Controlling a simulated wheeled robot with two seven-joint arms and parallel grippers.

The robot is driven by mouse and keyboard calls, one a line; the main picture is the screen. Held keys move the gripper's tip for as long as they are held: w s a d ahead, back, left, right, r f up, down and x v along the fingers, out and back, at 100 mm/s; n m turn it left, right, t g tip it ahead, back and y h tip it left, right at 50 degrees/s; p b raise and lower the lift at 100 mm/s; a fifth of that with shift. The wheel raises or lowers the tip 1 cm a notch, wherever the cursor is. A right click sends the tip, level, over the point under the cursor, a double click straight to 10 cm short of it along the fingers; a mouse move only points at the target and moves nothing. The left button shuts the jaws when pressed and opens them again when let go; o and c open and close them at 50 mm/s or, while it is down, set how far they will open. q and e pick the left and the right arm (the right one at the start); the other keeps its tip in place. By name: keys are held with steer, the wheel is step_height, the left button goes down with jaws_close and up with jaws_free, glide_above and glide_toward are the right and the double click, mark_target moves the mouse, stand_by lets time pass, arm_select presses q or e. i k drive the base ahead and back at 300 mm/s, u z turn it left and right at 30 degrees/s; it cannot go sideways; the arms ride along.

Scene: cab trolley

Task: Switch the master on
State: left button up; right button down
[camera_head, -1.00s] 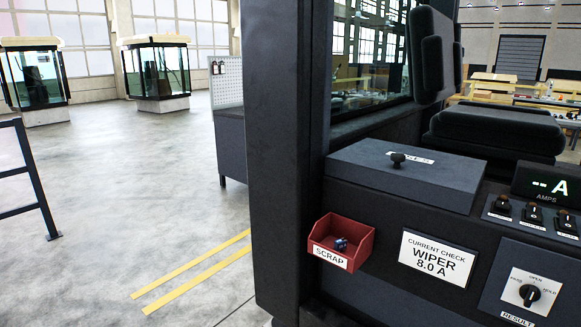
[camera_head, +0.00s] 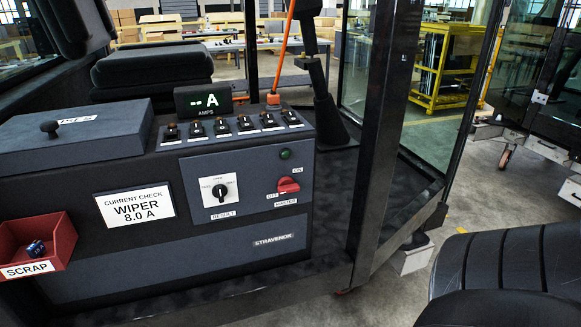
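The master switch (camera_head: 289,186) is a red rotary handle on the grey front panel of the console, right of centre in the head view. Its handle lies roughly level; OFF is printed at its lower left and ON at its upper right. I cannot tell for certain which mark it points to. A MASTER label (camera_head: 286,203) sits below it. A dark green lamp (camera_head: 285,154) above it looks unlit. The amps display (camera_head: 195,99) shows dashes and an A. Neither of my grippers is in view.
Several small toggle switches (camera_head: 221,127) line the console top. A result selector knob (camera_head: 221,191) is left of the master. A red scrap bin (camera_head: 62,236) hangs at the left with a small blue part (camera_head: 36,248) inside. A dark cab post (camera_head: 384,140) stands right of the console.

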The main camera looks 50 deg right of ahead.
mark_target(286, 184)
steer(key=z, duration=3.25)
steer(key=k, duration=1)
steer(key=u, duration=2)
steer(key=i, duration=0.5)
steer(key=u, duration=0.05)
